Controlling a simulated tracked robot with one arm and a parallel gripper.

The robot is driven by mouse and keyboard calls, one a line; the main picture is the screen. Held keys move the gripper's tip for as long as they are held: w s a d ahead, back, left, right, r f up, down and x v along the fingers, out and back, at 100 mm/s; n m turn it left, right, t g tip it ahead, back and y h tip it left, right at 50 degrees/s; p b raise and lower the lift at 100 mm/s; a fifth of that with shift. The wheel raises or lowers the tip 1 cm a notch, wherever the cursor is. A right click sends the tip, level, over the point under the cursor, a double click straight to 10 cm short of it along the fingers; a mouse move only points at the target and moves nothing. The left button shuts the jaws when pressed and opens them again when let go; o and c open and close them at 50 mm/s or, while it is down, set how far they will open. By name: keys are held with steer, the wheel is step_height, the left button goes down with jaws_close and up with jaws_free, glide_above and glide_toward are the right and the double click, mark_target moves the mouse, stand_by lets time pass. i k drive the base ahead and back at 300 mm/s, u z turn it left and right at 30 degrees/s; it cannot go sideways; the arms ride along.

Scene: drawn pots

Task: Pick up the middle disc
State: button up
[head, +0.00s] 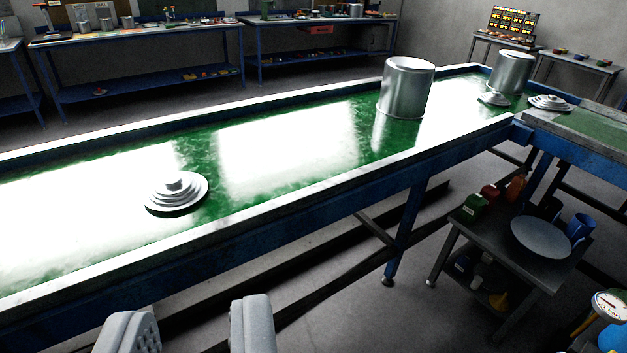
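Three silvery stepped discs show. One disc (177,191) lies alone on the near left part of the long green-topped bench (210,165). The middle disc (493,98), counted from left to right, lies farther off at the bench's right end, between two metal pots. The third disc (549,103) lies farthest right, near the bench corner. My gripper (192,318) is at the bottom edge, its two grey fingers wide apart with nothing between them. It appears in front of the bench's near side, well away from the middle disc.
A large metal pot (406,88) stands left of the middle disc; another pot (511,73) stands just behind it. The bench has a raised rim. A low side table (510,251) with a plate and cups stands at right. The bench's left part is mostly clear.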

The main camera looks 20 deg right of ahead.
mark_target(539, 235)
steer(key=z, duration=0.15)
steer(key=i, duration=1.4)
steer(key=z, duration=0.85)
steer(key=i, duration=1.45)
steer(key=z, duration=1)
steer(key=i, duration=0.75)
steer(key=z, duration=0.35)
